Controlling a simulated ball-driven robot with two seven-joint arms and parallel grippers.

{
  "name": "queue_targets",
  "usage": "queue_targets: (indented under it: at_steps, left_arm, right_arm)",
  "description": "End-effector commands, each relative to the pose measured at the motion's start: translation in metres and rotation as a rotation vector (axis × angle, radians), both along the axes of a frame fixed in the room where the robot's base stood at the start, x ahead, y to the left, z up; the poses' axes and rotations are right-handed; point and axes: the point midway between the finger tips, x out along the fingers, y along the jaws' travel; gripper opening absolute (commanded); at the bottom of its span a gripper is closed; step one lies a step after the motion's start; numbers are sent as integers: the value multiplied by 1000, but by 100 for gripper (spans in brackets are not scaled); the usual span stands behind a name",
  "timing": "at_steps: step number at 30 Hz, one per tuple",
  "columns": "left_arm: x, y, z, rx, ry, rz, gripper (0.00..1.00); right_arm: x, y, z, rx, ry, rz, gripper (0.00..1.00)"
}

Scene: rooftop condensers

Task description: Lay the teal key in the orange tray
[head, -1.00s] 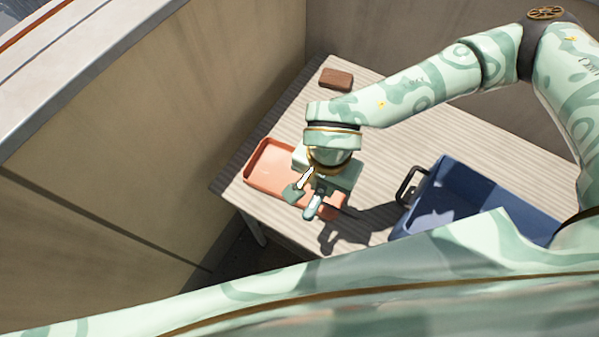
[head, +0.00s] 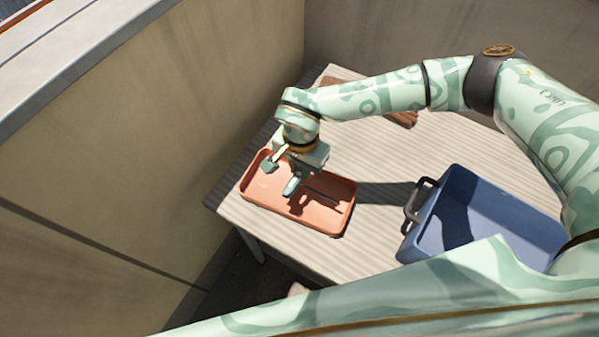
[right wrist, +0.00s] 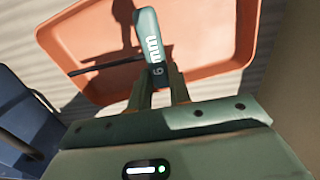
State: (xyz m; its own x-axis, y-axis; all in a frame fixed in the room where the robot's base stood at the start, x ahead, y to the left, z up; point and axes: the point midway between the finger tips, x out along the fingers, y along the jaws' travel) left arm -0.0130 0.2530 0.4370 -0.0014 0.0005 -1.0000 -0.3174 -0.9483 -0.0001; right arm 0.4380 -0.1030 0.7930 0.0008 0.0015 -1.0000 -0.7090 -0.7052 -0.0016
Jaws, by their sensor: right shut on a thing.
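My right gripper (head: 293,176) is shut on the teal key (head: 291,187) and holds it over the orange tray (head: 325,222). In the right wrist view the teal key's handle (right wrist: 150,38), marked "6 mm", stands out from between the fingertips (right wrist: 158,75). A thin dark rod, apparently its shaft, points left. The orange tray (right wrist: 215,70) fills the area beyond the key; I cannot tell how high the key is above the tray floor. The tray is otherwise bare where it shows. My left gripper is not in view.
A blue crate (head: 500,202) with a dark handle stands to the right of the tray on the slatted table (head: 385,160). A brown block (head: 404,118) lies at the back, partly hidden by my right arm. A beige wall (head: 190,150) rises close to the tray's left.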

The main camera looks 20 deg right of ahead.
Motion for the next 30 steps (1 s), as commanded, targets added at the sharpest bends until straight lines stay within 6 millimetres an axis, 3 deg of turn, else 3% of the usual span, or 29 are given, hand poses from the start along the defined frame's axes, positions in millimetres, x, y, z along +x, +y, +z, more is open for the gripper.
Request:
queue_targets:
  at_steps: [7, 18, 19, 21, 30]
  left_arm:
    - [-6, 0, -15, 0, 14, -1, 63]
    - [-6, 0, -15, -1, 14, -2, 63]
    - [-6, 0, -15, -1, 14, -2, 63]
    - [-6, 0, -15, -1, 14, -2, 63]
    - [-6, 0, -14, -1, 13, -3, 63]
  right_arm:
    - [3, 0, -36, 1, 4, 0, 0]
    - [4, 0, -38, 0, 0, 0, 0]
    - [4, 0, -39, 0, 0, 0, 22]
    - [4, 0, -38, 0, 0, 0, 41]
    - [4, 0, -36, 0, 0, -1, 41]
